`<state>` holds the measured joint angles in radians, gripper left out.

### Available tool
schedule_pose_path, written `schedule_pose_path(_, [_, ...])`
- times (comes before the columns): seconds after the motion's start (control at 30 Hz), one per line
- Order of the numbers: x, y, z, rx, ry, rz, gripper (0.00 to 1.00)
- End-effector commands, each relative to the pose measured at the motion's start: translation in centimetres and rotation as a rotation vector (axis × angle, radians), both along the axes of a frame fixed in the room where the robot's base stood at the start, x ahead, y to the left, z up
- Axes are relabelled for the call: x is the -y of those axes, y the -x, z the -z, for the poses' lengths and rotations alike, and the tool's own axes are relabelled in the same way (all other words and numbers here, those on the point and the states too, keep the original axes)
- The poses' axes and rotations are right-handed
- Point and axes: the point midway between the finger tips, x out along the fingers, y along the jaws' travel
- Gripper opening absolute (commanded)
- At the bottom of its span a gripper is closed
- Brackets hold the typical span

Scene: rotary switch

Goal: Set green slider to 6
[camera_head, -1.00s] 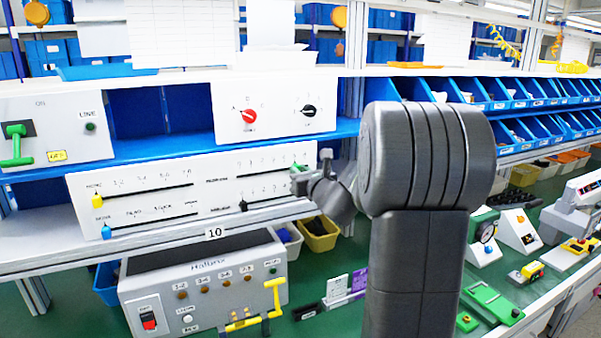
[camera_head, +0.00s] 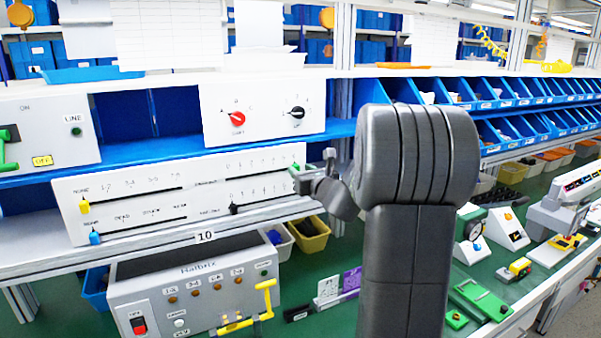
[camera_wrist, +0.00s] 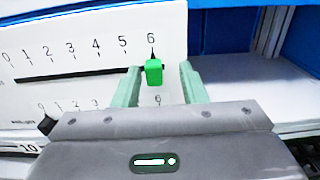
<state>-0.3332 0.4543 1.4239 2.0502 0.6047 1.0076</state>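The green slider (camera_wrist: 154,72) stands at the right end of its slot, directly under the mark 6 in the wrist view. The two pale green fingers of my gripper (camera_wrist: 160,69) are on either side of the slider, with a visible gap on each side. My gripper is open and holds nothing. In the head view, my gripper (camera_head: 309,176) is at the right end of the white slider panel (camera_head: 140,200), and the slider is too small there to make out clearly.
A black slider (camera_head: 234,208) is on the scale below. Yellow (camera_head: 85,206) and blue (camera_head: 95,237) sliders are at the panel's left. A box with red and black knobs (camera_head: 262,110) stands on the shelf above. Open space lies right of the panel.

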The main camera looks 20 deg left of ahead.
Motion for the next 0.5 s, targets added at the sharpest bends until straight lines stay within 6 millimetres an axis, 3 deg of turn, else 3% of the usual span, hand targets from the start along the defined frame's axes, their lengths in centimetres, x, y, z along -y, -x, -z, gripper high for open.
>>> schedule_pose_path(0.27, [0.2,0.2,0.1,-0.001,0.001,-0.001,0.38])
schedule_pose_path(0.5, [2.6,2.2,0.2,0.002,0.001,0.002,0.38])
